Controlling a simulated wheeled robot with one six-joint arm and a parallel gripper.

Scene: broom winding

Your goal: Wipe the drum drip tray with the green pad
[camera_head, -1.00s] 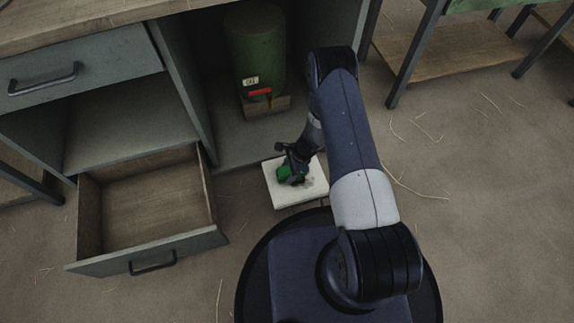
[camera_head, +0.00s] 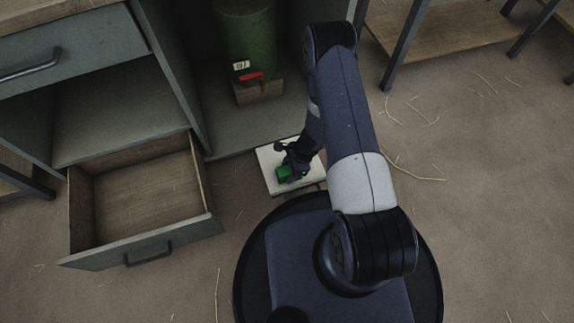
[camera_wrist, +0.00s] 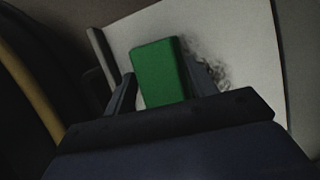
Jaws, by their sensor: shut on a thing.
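The green pad (camera_head: 283,173) is between the fingers of my gripper (camera_head: 291,168), which is shut on it. In the wrist view the pad (camera_wrist: 160,72) sits between the two dark fingertips of my gripper (camera_wrist: 160,92). The pad is over the white drip tray (camera_head: 266,157), which stands on the floor in front of the open cabinet bay. The tray (camera_wrist: 255,45) bears a dark grey smudge (camera_wrist: 210,66) just right of the pad. I cannot tell whether the pad touches the tray. The green drum (camera_head: 246,30), with a red tap, stands behind the tray on a wooden block.
An open, empty drawer (camera_head: 150,253) juts out left of the tray. The cabinet's divider (camera_head: 172,75) stands behind it. A bench with a low wooden shelf (camera_head: 440,30) is at the upper right. Straw bits lie on open floor at the right.

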